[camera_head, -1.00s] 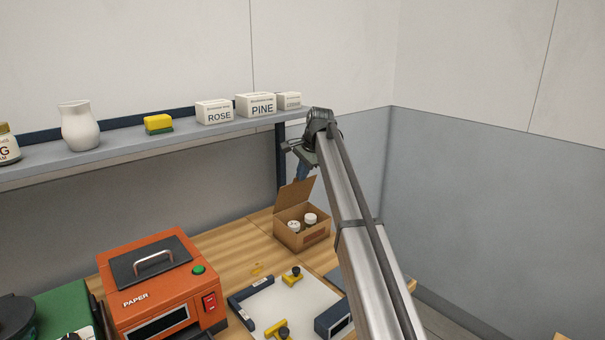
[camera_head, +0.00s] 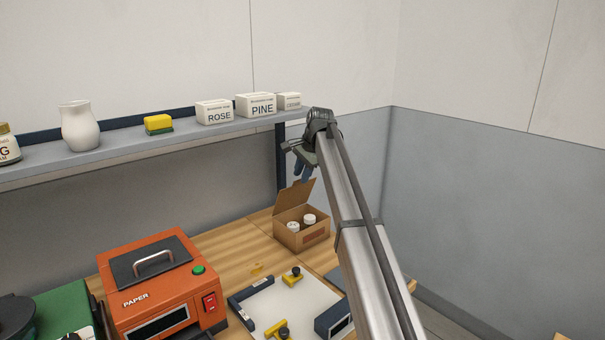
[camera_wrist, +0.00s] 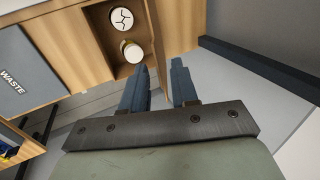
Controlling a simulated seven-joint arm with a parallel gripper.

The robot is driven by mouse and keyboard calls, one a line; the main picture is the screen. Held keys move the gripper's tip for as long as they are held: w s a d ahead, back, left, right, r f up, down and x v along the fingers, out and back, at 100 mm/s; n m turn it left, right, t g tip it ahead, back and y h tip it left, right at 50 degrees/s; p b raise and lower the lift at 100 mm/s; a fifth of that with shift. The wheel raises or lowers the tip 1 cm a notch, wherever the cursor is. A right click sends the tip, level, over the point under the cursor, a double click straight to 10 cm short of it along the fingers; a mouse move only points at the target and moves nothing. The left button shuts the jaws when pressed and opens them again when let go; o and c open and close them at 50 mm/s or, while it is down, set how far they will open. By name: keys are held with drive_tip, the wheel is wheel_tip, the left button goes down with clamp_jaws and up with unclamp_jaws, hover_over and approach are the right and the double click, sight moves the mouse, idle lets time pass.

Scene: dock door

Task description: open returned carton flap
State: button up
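The brown carton (camera_head: 301,234) stands on the wooden bench, with one flap (camera_head: 293,198) raised at its back and its top open. Two white-lidded jars (camera_head: 309,219) stand inside; their lids also show in the wrist view (camera_wrist: 122,19). My gripper (camera_head: 302,177) is just above the raised flap's top edge.
A shelf (camera_head: 180,140) with cartons marked ROSE (camera_head: 214,112) and PINE (camera_head: 257,105) runs left of my gripper. Its dark post (camera_head: 281,160) stands close behind the carton. An orange PAPER machine (camera_head: 160,285) and a white board with yellow clamps (camera_head: 295,302) occupy the bench front.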

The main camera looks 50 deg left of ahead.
sight(308, 186)
drive_tip(key=v, duration=1.4)
drive_tip(key=shift+f, duration=0.15)
drive_tip(key=shift+c, duration=0.6)
drive_tip(key=s+f+n+g+y, duration=0.1)
drive_tip(key=f, duration=0.2)
drive_tip(key=s+a+f+n+g+y, duration=0.1)
drive_tip(key=s+f, duration=0.1)
drive_tip(key=f, duration=0.1)
drive_tip(key=s+f+n+g+y, duration=0.1)
drive_tip(key=f+g, duration=0.1)
drive_tip(key=f, duration=0.1)
drive_tip(key=shift+s+a+f+n+y, duration=0.2)
drive_tip(key=shift+a+f+n+y, duration=0.1)
drive_tip(key=shift+f+n, duration=0.1)
clamp_jaws()
wheel_tip(308, 186, down, 5)
drive_tip(key=s+d+n+g+y, duration=0.1)
drive_tip(key=s+n+g+y, duration=0.15)
drive_tip(key=y, duration=0.25)
drive_tip(key=w+d+f+m+t+y, duration=0.6)
drive_tip(key=w+d+f+y, duration=0.15)
drive_tip(key=d+y, duration=0.25)
drive_tip(key=shift+t, duration=0.25)
drive_tip(key=x, duration=1.3)
drive_tip(key=shift+s+a+f, duration=0.1)
drive_tip(key=shift+a+f, duration=0.05)
drive_tip(key=shift+a, duration=0.3)
